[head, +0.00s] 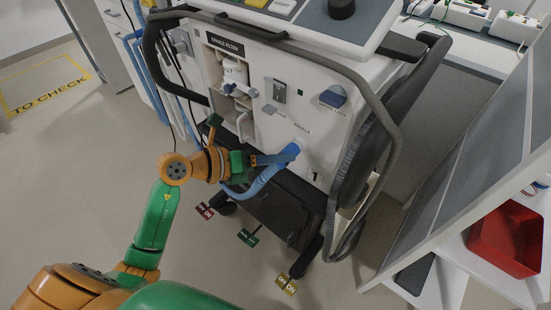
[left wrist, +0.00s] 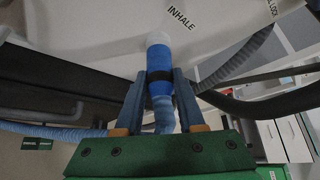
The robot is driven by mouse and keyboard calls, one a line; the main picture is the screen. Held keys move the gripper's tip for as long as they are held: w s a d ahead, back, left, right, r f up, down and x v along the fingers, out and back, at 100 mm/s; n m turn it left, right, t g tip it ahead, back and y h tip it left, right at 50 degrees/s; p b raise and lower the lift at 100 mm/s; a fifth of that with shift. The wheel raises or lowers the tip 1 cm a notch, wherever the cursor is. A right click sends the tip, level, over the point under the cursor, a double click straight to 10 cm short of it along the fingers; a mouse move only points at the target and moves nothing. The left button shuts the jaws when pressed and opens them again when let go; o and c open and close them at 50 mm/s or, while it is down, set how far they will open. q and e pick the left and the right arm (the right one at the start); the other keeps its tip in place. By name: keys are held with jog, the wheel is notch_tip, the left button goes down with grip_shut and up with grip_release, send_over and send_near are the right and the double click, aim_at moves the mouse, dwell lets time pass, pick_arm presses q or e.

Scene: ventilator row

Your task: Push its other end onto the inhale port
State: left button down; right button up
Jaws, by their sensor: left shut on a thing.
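A blue hose (head: 257,188) curves below my left gripper on the front of the white ventilator (head: 325,125). My left gripper (head: 288,155) is shut on the hose's blue end cuff. In the left wrist view the cuff (left wrist: 160,62) sits between the two fingers, with a dark band around it. Its far end meets the pale inhale port (left wrist: 158,39), in line with it. I cannot tell how deep the cuff sits on the port. The "INHALE" label (left wrist: 183,17) is just right of the port. My right gripper is not in view.
A grey bumper rail (head: 378,112) rings the machine's right side. A red bin (head: 505,238) stands on a shelf at the right. Another ribbed hose (left wrist: 238,62) shows in the left wrist view. Floor at the left is clear.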

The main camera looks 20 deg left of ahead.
pick_arm(q)
jog(key=shift+w+d, duration=0.15)
jog(key=shift+w, duration=0.25)
jog(key=shift+w+r, duration=0.1)
jog(key=shift+r, duration=0.05)
dwell(0.7)
jog(key=shift+c, duration=2.2)
grip_release()
jog(key=shift+w, duration=0.1)
